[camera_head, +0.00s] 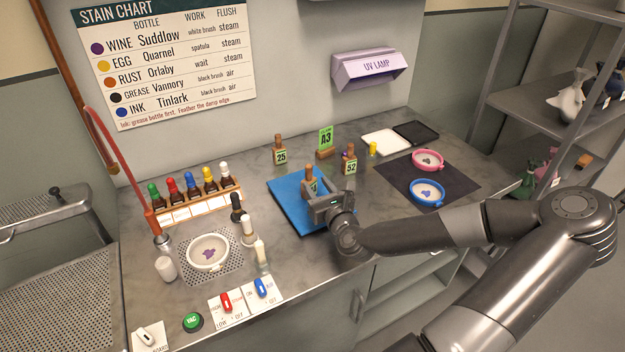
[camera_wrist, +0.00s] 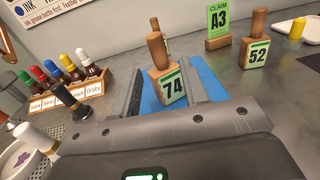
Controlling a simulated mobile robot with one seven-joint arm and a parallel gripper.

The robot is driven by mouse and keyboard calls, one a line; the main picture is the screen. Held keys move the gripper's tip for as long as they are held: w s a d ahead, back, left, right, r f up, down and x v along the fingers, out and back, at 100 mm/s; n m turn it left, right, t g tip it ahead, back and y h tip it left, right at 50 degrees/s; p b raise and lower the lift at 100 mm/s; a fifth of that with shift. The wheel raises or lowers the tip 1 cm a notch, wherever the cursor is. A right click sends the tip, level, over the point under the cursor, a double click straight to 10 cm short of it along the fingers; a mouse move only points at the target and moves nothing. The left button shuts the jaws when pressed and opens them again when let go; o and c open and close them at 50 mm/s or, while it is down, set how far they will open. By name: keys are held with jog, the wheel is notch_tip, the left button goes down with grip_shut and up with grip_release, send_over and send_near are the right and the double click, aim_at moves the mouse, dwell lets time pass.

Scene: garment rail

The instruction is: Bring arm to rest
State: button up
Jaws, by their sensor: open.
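My gripper (camera_head: 318,198) is open and low over the blue mat (camera_head: 284,190) on the counter. A wooden block with a peg handle and a green tag reading 74 (camera_wrist: 171,84) stands upright on the mat. In the wrist view it stands between or just beyond my two open fingers (camera_wrist: 162,92), which appear apart from it. In the head view this block (camera_head: 310,174) is partly hidden behind my gripper. My arm reaches in from the right over the counter's front edge.
Tagged blocks 25 (camera_head: 280,152) and 52 (camera_head: 350,160) and a claim A3 sign (camera_head: 325,140) stand behind the mat. Pink (camera_head: 428,159) and blue (camera_head: 427,192) rings lie on a dark mat at right.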

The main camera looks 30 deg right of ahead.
jog(key=shift+s+a, duration=0.1)
jog(key=shift+s, duration=0.55)
